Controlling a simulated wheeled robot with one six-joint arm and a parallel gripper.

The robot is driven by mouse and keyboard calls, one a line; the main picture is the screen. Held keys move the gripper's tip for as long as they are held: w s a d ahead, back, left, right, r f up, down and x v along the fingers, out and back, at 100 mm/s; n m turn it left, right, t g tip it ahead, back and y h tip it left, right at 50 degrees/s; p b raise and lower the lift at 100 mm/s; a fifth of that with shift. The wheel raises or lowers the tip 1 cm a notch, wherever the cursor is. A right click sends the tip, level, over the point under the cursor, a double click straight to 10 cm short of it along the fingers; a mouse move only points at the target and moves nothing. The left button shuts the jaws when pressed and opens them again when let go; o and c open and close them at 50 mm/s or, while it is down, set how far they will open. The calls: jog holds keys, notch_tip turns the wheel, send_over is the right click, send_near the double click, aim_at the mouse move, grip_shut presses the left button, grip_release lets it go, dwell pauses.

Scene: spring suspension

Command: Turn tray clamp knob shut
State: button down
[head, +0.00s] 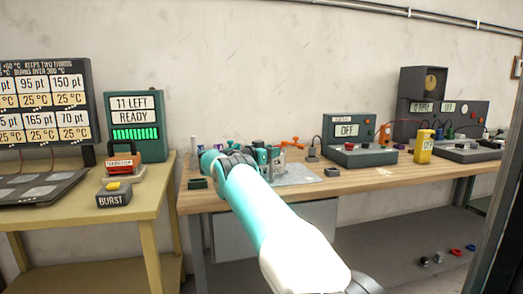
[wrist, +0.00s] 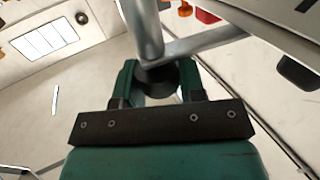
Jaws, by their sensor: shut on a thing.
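My gripper (wrist: 159,84) is shut on a black round knob (wrist: 158,77), with a green finger on either side of it in the wrist view. I take this to be the tray clamp knob. A grey metal post and bar rise just beyond the knob. In the head view my gripper (head: 268,155) is over the wooden bench, beside a grey metal tray or plate (head: 298,176). The arm and gripper hide the knob there, so how far it is turned cannot be told.
An orange clamp-like piece (head: 292,143) stands behind the plate. A control box reading OFF (head: 348,131) and a yellow meter (head: 423,146) stand to the right. A yellow table on the left holds a BURST button box (head: 114,199). The bench front is mostly clear.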

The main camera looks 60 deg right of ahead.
jog(key=shift+s+d+m+g, duration=0.2)
jog(key=shift+m+g, duration=0.1)
jog(key=shift+g, duration=0.2)
jog(key=c, duration=0.8)
grip_release()
jog(key=shift+c, duration=0.2)
jog(key=shift+o, duration=0.7)
jog(key=shift+w+a, duration=0.1)
